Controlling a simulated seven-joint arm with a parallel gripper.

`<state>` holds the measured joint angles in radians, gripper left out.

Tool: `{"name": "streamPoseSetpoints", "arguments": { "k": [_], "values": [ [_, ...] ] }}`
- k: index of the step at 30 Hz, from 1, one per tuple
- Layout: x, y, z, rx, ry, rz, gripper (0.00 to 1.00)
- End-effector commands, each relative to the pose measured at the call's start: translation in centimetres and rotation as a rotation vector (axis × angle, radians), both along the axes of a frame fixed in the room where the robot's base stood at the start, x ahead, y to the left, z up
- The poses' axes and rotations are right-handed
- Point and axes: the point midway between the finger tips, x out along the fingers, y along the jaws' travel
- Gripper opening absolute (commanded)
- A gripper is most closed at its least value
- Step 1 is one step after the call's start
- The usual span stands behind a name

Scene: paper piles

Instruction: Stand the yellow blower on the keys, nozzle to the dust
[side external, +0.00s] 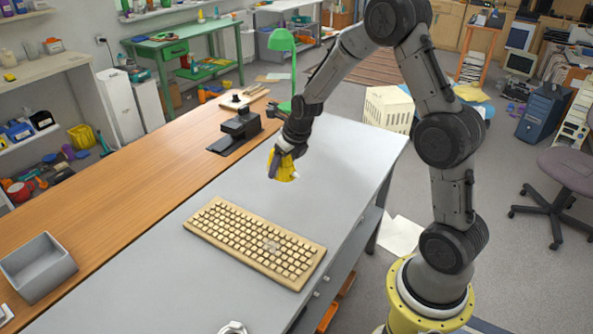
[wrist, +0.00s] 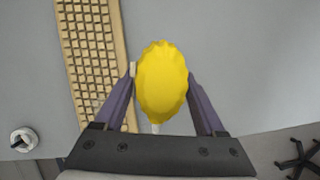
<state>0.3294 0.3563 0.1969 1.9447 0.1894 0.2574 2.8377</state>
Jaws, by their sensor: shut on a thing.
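The yellow blower (side external: 284,166) is held in my gripper (side external: 285,154) above the grey table, beyond the far end of the keyboard. In the wrist view the blower (wrist: 162,82) is a ribbed yellow bulb between the two fingers of my gripper (wrist: 162,88). A small pale tip shows below the bulb there; its aim is hard to tell. The beige keyboard (side external: 225,232) lies flat on the table. A greyish patch of dust (side external: 271,246) lies on its keys, right of the middle. In the wrist view the keyboard (wrist: 90,50) is left of the blower, and the dust is not clear.
The grey table top (side external: 335,160) is clear around the keyboard. A grey open box (side external: 38,266) stands at the left on the wooden strip. A black device (side external: 238,128) and a green lamp (side external: 282,42) stand farther back. A white ring-shaped object (side external: 232,328) is at the near edge.

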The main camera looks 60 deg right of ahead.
Motion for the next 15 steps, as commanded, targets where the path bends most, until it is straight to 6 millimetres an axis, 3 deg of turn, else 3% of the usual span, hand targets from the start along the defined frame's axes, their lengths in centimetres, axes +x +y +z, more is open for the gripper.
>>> {"name": "streamPoseSetpoints", "arguments": {
  "k": [1,5,15],
  "values": [
    [1.4,1.2,-0.1,-0.001,-0.001,0.017,0.00],
    [3.6,3.4,-0.3,-0.001,-0.003,0.042,0.00],
    [5.4,6.0,-0.8,0.001,-0.003,0.087,0.00]
  ]
}}
